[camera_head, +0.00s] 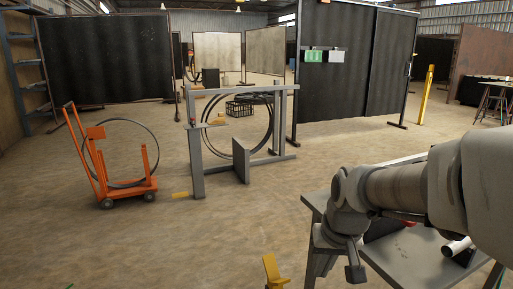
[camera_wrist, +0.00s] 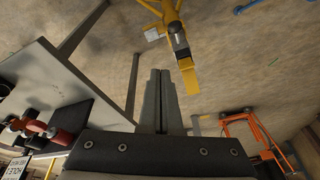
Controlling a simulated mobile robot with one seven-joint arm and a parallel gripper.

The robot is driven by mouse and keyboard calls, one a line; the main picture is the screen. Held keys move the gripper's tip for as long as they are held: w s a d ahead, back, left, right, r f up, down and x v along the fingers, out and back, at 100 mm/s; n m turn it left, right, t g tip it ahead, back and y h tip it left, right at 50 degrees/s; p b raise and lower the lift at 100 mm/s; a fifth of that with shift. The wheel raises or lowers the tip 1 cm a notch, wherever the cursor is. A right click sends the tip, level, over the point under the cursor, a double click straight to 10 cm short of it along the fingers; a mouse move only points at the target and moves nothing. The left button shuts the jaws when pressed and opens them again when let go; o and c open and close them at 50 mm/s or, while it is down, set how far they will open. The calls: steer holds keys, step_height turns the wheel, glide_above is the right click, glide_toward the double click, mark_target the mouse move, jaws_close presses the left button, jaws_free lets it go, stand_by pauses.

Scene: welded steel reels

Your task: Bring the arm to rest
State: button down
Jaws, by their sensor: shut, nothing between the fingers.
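My arm (camera_head: 400,187) reaches in from the right edge in the head view, over a grey metal table (camera_head: 400,262). My gripper (camera_head: 355,272) hangs down near the table's left edge. In the wrist view the two fingers of my gripper (camera_wrist: 160,82) lie side by side, closed, with nothing between them. They point over bare floor past the table edge. The table (camera_wrist: 50,75) shows at the left of the wrist view. A yellow post-like stand (camera_wrist: 185,60) is beyond the fingertips and looks apart from them.
An orange cart (camera_head: 125,188) with a large ring stands at left. A grey frame (camera_head: 196,160) with dark hoops stands mid-floor. Black screens (camera_head: 107,60) stand behind. A yellow object (camera_head: 272,270) rises at the bottom edge.

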steer(key=s+r+t+p, duration=0.1)
steer(key=s+r, duration=0.3)
steer(key=s, duration=0.3)
steer(key=s+r+t, duration=0.2)
steer(key=s+r, duration=0.1)
steer(key=s, duration=0.4)
step_height(320, 180, up, 18)
steer(key=p, duration=1.7)
steer(key=shift+d+f+n+g+h, duration=0.25)
steer(key=shift+d+n+g+h, duration=0.05)
steer(key=shift+d, duration=0.05)
